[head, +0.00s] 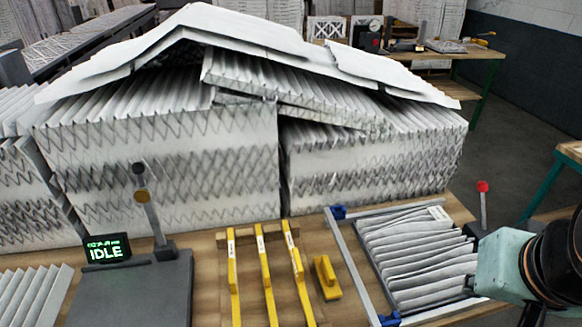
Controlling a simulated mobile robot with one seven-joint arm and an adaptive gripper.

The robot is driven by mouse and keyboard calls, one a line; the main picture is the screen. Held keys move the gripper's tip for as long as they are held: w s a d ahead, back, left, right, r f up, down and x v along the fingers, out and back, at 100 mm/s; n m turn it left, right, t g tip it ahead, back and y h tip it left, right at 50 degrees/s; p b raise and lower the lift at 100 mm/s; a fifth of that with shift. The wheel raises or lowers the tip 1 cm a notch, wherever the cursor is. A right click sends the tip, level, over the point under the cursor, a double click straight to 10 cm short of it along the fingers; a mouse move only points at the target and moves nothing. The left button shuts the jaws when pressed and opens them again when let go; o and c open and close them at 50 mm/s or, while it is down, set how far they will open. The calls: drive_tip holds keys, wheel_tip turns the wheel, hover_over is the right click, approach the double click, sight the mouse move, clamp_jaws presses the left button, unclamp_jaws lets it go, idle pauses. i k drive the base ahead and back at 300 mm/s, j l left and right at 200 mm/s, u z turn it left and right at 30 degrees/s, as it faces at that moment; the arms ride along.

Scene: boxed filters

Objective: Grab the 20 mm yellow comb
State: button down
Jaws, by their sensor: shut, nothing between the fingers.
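Three long yellow combs lie side by side on the wooden bench, their far ends at a wooden strip (258,233): the left comb (233,275), the middle comb (265,270) and the right comb (299,272). Each has a small white label near its far end, too small to read, so I cannot tell which is the 20 mm one. A short yellow block with a raised grip (327,277) lies just right of them. My gripper is not in view; only part of my arm shows at the right edge, apart from the combs.
Large stacks of pleated filters (160,150) stand behind the combs. A grey metal frame with blue corners and a pleated filter (415,250) lies to the right. A dark plate with a post (135,290) and a display reading IDLE (106,250) are left.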

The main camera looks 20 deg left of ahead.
sight(232, 278)
drive_tip(key=u, duration=0.4)
drive_tip(key=j+u, duration=0.15)
drive_tip(key=u, duration=0.25)
drive_tip(key=j+u, duration=0.1)
drive_tip(key=u, duration=0.3)
drive_tip(key=j+u, duration=0.1)
drive_tip(key=u, duration=0.35)
drive_tip(key=k, duration=0.05)
